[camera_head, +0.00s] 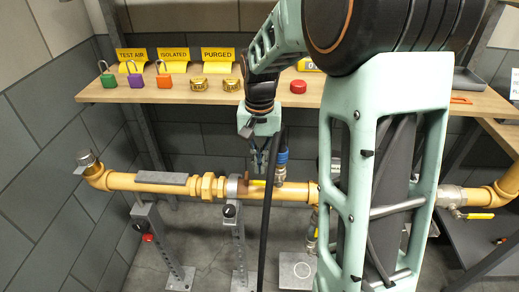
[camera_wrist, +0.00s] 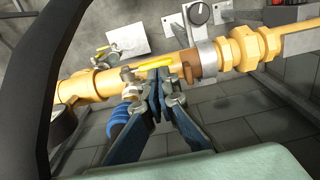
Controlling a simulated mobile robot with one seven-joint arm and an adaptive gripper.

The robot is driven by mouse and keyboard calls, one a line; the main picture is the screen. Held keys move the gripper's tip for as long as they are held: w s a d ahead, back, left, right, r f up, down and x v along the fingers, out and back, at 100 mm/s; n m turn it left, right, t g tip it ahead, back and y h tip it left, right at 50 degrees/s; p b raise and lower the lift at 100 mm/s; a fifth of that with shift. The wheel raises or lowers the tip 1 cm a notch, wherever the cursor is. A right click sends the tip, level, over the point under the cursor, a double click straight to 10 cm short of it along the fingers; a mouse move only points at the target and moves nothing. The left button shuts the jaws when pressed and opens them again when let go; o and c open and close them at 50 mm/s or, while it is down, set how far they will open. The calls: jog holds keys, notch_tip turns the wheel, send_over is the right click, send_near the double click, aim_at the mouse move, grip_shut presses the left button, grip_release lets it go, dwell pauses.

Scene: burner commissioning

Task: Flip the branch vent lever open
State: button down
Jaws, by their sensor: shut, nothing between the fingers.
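A yellow pipe (camera_head: 140,182) runs across below the shelf. On it a small branch valve with a blue fitting (camera_head: 282,155) stands up; the blue fitting also shows in the wrist view (camera_wrist: 118,122). A yellow lever (camera_wrist: 146,69) at this valve lies roughly along the pipe. My gripper (camera_head: 258,170) points down at the pipe, just left of the blue fitting. In the wrist view my gripper (camera_wrist: 160,76) has its fingertips together and empty, right by the lever. I cannot tell whether they touch it. The fingertips partly hide the lever's end.
A shelf (camera_head: 130,95) above holds padlocks, yellow tags, brass pieces and a red cap (camera_head: 298,86). Another yellow-handled valve (camera_head: 478,216) is at the right. Grey stands (camera_head: 160,240) support the pipe. A black cable (camera_head: 265,220) hangs in front of it.

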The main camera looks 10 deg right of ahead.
aim_at(260, 181)
jog(key=shift+f, duration=1.75)
